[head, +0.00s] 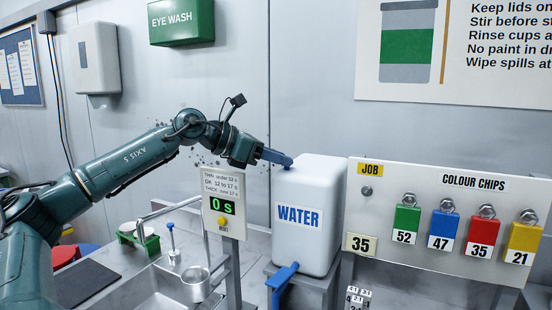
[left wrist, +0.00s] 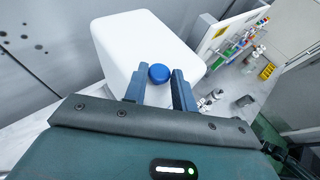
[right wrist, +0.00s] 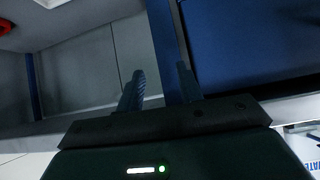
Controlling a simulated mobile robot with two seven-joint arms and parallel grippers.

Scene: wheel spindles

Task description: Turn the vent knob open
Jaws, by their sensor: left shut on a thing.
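The white water container (head: 322,208) stands upright on a grey stand, with a blue "WATER" label on its front. In the left wrist view its white top (left wrist: 125,48) carries the round blue vent knob (left wrist: 159,73). My left gripper (left wrist: 158,82) is shut on the knob, one finger on each side. In the head view my left gripper (head: 280,158) reaches the container top from the left, and its fingers hide most of the knob. My right gripper (right wrist: 160,75) shows in the right wrist view with its fingers apart and no held thing visible between them.
A blue tap (head: 283,278) sticks out low on the container's front. A timer sign (head: 223,205) reading 0 s stands to its left, beside a sink with a metal cup (head: 196,284). A colour chip board (head: 400,240) stands close on the right. A blue post passes near my right fingers.

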